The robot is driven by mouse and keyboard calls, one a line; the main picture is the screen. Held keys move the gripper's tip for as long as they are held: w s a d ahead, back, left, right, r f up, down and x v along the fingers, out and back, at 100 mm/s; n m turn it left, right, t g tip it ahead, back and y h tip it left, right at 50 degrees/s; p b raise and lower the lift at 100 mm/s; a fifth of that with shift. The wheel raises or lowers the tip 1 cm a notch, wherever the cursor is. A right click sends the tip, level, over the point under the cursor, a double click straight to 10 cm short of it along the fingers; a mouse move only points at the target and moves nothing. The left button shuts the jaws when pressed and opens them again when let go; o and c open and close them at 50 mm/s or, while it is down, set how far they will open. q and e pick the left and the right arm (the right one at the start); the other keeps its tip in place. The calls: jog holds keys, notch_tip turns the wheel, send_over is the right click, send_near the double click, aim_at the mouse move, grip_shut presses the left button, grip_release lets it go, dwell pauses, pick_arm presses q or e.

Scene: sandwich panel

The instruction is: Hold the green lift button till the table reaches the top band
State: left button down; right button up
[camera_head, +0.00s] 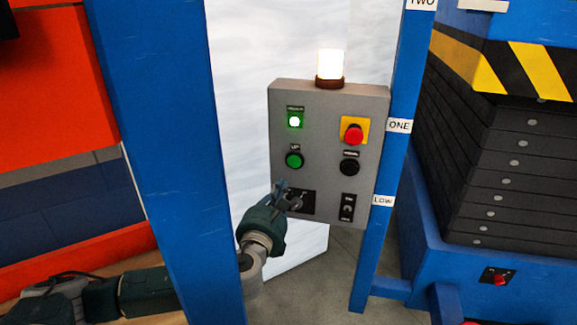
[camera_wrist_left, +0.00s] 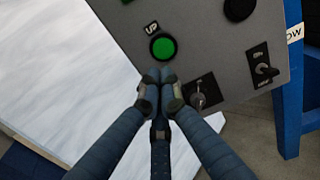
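The green UP button (camera_head: 294,160) is on the left of the grey control panel (camera_head: 330,100); it also shows in the left wrist view (camera_wrist_left: 163,46). My left gripper (camera_head: 288,194) is in front of the panel, below the button, near a key switch (camera_wrist_left: 197,100). Its fingertips (camera_wrist_left: 160,82) are together, empty, and appear just short of the button's lower edge; contact cannot be told. The lift table (camera_head: 500,60), with yellow-black stripes, stands raised over dark bellows at right. The post carries labels LOW (camera_head: 382,201), ONE (camera_head: 399,125) and TWO (camera_head: 422,3).
A red stop button (camera_head: 353,134) on yellow, a black button (camera_head: 348,167) and a selector switch (camera_head: 347,207) share the panel. A lamp (camera_head: 330,65) glows above, and a green indicator (camera_head: 294,121) is lit. Blue posts (camera_head: 165,130) flank the panel; my left arm passes behind the left one.

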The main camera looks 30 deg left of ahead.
aim_at(291, 162)
pick_arm(q)
jog(key=p+x, duration=0.2)
jog(key=x, duration=0.7)
jog(key=shift+w, duration=0.2)
jog(key=shift+w+a, duration=0.1)
jog(key=shift+w, duration=0.25)
pick_arm(e)
jog(key=shift+w+r, duration=0.25)
jog(key=shift+r, duration=0.4)
jog(key=shift+w+r, duration=0.2)
jog(key=shift+r, duration=0.4)
jog(key=shift+s, duration=0.1)
